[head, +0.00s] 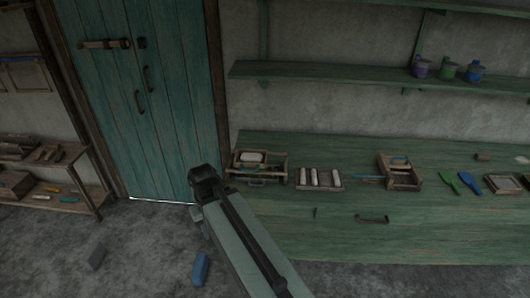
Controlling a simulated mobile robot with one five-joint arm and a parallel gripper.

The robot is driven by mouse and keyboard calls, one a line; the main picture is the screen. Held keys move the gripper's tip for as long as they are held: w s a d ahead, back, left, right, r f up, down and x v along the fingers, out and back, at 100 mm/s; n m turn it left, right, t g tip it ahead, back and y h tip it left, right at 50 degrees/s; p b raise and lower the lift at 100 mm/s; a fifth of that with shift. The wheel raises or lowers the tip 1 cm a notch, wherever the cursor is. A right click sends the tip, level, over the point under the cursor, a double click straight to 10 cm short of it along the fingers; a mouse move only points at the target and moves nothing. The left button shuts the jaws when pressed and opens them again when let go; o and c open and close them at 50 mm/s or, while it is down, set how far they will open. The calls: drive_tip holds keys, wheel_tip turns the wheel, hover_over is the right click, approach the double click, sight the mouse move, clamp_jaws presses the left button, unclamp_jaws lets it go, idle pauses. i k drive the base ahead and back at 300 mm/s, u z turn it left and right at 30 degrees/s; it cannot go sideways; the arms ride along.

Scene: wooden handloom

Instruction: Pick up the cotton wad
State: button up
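I cannot tell for sure which item is the cotton wad. A pale, rounded piece (252,157) sits in a small wooden frame (270,176) at the left end of the green workbench (370,240). Another small whitish piece (522,159) lies at the bench's far right, cut close by the picture edge. My gripper (206,178) is at the end of my raised arm, in front of the door's lower right and left of the wooden frame. It appears apart from everything. Its fingers are dark and small, so their opening is unclear.
On the bench stand a tray of white rolls (320,188), a wooden box (400,184), green (448,181) and blue (469,182) tools, and another tray (503,185). Jars (449,70) stand on the shelf above.

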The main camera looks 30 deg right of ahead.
sight(246, 157)
drive_tip(key=z, duration=0.2)
drive_tip(key=i, duration=0.85)
drive_tip(key=u, duration=0.45)
drive_tip(key=i, duration=0.7)
drive_tip(key=u, duration=0.85)
